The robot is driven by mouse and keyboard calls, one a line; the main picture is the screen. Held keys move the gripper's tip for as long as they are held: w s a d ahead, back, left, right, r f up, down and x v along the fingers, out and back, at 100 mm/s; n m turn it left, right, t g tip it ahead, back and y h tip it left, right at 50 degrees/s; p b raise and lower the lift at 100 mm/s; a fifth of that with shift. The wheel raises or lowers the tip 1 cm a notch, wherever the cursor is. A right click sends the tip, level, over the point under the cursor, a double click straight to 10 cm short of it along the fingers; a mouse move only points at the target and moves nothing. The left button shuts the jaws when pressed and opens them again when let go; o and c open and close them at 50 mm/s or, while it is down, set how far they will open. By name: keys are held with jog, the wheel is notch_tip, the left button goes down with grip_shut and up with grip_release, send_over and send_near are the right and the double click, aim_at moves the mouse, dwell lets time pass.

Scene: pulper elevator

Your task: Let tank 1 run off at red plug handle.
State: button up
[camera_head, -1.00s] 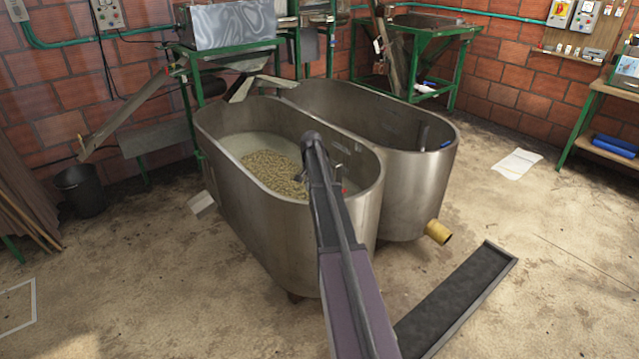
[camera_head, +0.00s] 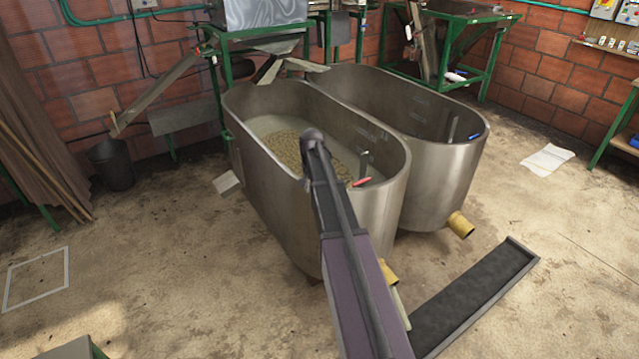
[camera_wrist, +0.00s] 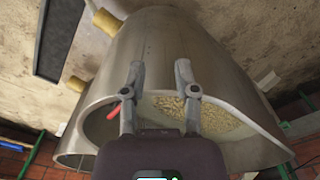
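The near steel tank (camera_head: 270,215) holds pale beans in cloudy liquid (camera_head: 285,148). A red plug handle (camera_head: 361,182) shows inside its near end, just right of my arm. In the wrist view the red handle (camera_wrist: 113,110) is left of my gripper's left finger, apart from it as far as I can see. My gripper (camera_wrist: 158,68) is open and empty, its two fingers spread over the tank. In the head view my arm hides the gripper's fingers. A yellow outlet pipe (camera_head: 388,272) is at the near tank's foot, partly behind my arm.
A second steel tank (camera_head: 440,180) stands alongside at right, with a blue handle (camera_head: 474,137) and a yellow outlet (camera_head: 460,225). A dark drain channel (camera_head: 475,300) lies on the floor in front. Green-framed machines (camera_head: 265,50) stand behind. The floor at left is mostly clear.

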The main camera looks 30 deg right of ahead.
jog(key=shift+s+a+r+n, duration=0.15)
jog(key=shift+s+a, duration=0.15)
jog(key=shift+a, duration=0.25)
jog(key=shift+s+a+n, duration=0.2)
jog(key=shift+s+a, duration=0.15)
jog(key=shift+a, duration=0.25)
jog(key=shift+s+a+r+n, duration=0.15)
jog(key=shift+s+a, duration=0.15)
jog(key=shift+a, duration=0.25)
jog(key=m+t, duration=0.2)
jog(key=m, duration=0.8)
send_over(364, 180)
jog(key=s, duration=0.3)
jog(key=shift+w+f, duration=0.1)
jog(key=shift+w, duration=0.15)
jog(key=shift+f, duration=0.15)
jog(key=w+f+b, duration=0.1)
jog(key=f+b, duration=0.8)
jog(key=w+f+b, duration=0.1)
jog(key=f+b, duration=0.3)
jog(key=shift+w+a+f+b, duration=0.1)
jog(key=shift+w+f+b, duration=0.05)
jog(key=shift+w+b, duration=0.2)
